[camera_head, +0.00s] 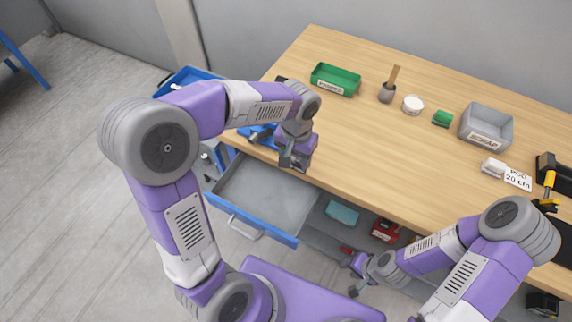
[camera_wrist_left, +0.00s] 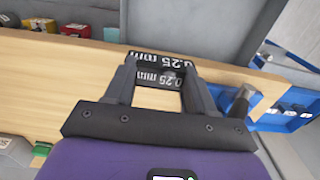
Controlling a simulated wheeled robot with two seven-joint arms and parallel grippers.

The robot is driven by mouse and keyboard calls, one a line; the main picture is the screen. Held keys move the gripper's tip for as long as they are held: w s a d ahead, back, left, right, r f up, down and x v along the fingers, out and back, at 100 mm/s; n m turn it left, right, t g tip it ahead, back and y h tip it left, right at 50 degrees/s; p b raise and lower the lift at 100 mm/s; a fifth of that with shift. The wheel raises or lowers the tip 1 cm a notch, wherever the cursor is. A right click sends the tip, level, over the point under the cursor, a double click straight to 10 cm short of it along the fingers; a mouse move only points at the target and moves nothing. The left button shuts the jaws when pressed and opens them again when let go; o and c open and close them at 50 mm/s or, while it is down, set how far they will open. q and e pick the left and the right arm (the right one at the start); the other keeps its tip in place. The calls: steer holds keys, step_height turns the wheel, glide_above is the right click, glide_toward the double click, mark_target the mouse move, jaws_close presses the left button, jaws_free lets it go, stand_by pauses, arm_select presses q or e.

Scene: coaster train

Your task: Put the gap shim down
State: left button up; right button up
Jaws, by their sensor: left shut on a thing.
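The gap shim (camera_wrist_left: 161,63) is a black piece with white "0.25 mm" lettering, seen in the left wrist view at the fingertips. My left gripper (camera_wrist_left: 158,82) is shut on it, with one finger at each side. In the head view my left gripper (camera_head: 291,160) is over the table's front edge, just beyond the open drawer (camera_head: 265,192). The shim cannot be made out there. My right gripper (camera_head: 356,277) is low in front of the table, near the shelf; its jaws are too small to read.
The drawer is pulled out and looks empty. A blue tray (camera_head: 243,131) lies partly behind my left arm. A green bin (camera_head: 335,80), a brush pot (camera_head: 387,93), a white round tub (camera_head: 413,104) and a grey scrap bin (camera_head: 486,124) stand farther back. The middle tabletop is clear.

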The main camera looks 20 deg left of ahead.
arm_select(q)
steer(key=f+b, duration=0.3)
steer(key=f, duration=1)
steer(key=shift+s+f+b, duration=0.2)
steer(key=shift+b, duration=0.15)
steer(key=a, duration=0.4)
steer(key=shift+w+a+f+b, duration=0.1)
steer(key=shift+w+f+b, duration=0.1)
steer(key=shift+f+b, duration=0.2)
steer(key=shift+f, duration=0.2)
steer(key=shift+f, duration=0.15)
steer(key=o, duration=1.1)
steer(key=shift+c, duration=0.2)
step_height(320, 180, up, 12)
steer(key=p, duration=0.9)
